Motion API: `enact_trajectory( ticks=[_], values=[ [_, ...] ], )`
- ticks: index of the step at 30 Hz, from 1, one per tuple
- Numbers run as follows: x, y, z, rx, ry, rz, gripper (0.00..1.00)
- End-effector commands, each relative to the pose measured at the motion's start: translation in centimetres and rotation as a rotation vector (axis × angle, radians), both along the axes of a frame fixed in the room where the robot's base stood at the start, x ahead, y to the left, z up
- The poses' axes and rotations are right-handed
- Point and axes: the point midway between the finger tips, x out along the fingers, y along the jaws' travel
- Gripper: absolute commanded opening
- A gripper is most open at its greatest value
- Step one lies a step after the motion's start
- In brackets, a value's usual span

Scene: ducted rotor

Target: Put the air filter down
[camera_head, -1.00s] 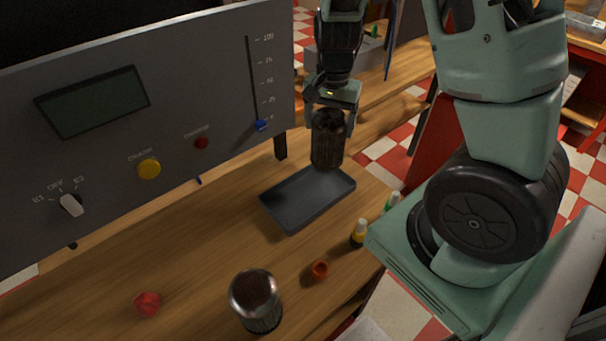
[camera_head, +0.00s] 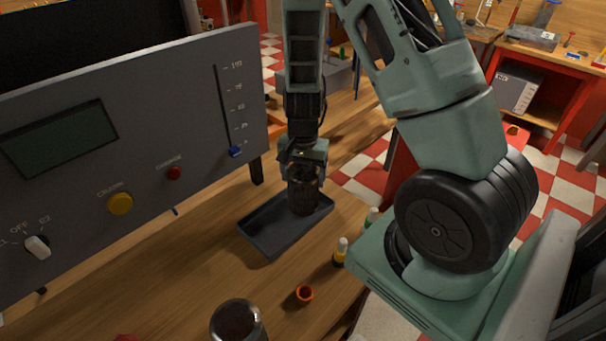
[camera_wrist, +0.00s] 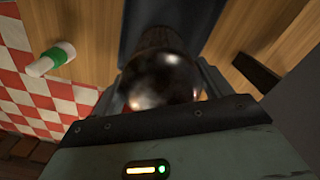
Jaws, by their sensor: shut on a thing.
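The air filter (camera_head: 304,197) is a dark, ribbed cylinder. My gripper (camera_head: 303,170) is shut on its upper part and holds it upright over the right part of a shallow dark tray (camera_head: 262,238). The filter's lower end is at the tray; I cannot tell whether it touches the tray floor. In the wrist view the filter's shiny rounded top (camera_wrist: 160,82) sits between the fingers, with the tray (camera_wrist: 135,20) behind it.
A grey control panel (camera_head: 150,120) stands along the left. The tray's left part is clear.

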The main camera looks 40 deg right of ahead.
Motion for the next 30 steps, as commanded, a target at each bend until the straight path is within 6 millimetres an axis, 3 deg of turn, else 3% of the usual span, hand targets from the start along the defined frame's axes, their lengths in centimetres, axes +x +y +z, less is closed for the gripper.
enact_trajectory(
  ticks=[2,3,5,13,17,30],
  values=[
    [0.0,0.0,-0.4,0.0,0.0,0.0,0.56],
    [0.0,0.0,-0.2,0.0,0.0,0.0,0.89],
    [0.0,0.0,-0.2,0.0,0.0,0.0,0.99],
    [0.0,0.0,-0.1,0.0,0.0,0.0,0.99],
    [0.1,0.0,0.9,-0.001,-0.003,0.003,0.99],
    [0.1,0.1,9.6,0.0,-0.004,0.003,0.99]
  ],
)
